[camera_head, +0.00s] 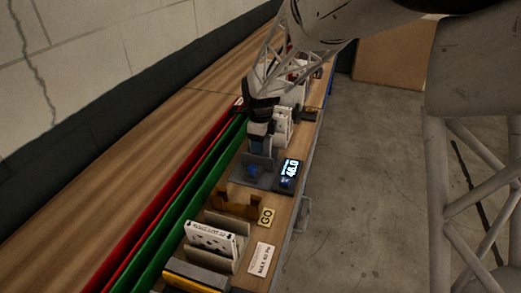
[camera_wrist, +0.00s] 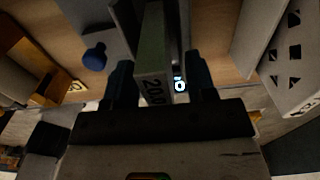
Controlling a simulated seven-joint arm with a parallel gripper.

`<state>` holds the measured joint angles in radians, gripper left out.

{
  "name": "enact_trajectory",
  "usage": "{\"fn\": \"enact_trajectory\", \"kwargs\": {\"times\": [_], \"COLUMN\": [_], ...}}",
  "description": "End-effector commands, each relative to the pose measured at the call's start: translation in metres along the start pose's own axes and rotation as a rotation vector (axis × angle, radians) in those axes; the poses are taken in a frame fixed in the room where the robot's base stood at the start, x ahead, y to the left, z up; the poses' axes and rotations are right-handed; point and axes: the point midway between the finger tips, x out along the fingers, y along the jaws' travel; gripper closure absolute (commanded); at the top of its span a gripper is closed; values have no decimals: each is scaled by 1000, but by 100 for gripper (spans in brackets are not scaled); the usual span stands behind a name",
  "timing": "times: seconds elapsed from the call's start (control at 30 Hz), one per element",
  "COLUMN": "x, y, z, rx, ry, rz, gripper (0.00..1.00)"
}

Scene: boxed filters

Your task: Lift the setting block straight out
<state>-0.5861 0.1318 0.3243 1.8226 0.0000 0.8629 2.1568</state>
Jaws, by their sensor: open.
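The setting block (camera_wrist: 153,50) is a grey-green upright bar with dark digits on its end face, in the middle of the wrist view. It stands between grey plates of the gauge fixture (camera_wrist: 122,20). My gripper (camera_wrist: 160,78) is open, with one dark finger on each side of the block. I cannot tell whether either finger touches it. In the head view my gripper (camera_head: 261,143) is over the grey fixture, and the block cannot be made out clearly there. A lit display (camera_head: 290,171) and a blue knob (camera_wrist: 95,57) are on the fixture.
A brown stand (camera_head: 235,201) and a GO tag (camera_head: 267,217) are on the near side. A white box (camera_head: 212,241) stands in a grey rack. More white boxes (camera_head: 284,122) stand beyond my gripper. Green (camera_head: 185,221) and red (camera_head: 160,211) rails run along the left.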

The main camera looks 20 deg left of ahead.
Motion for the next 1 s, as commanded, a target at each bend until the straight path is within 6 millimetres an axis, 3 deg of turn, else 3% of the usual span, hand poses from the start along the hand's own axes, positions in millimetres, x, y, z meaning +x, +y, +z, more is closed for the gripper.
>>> {"fn": "enact_trajectory", "kwargs": {"times": [0.53,0.87,1.0], "x": [1,1,0], "y": [0,0,0], "z": [0,0,0], "rx": [0,0,0], "ry": [0,0,-1], "rz": [0,0,-1], "gripper": [49,100,100]}}
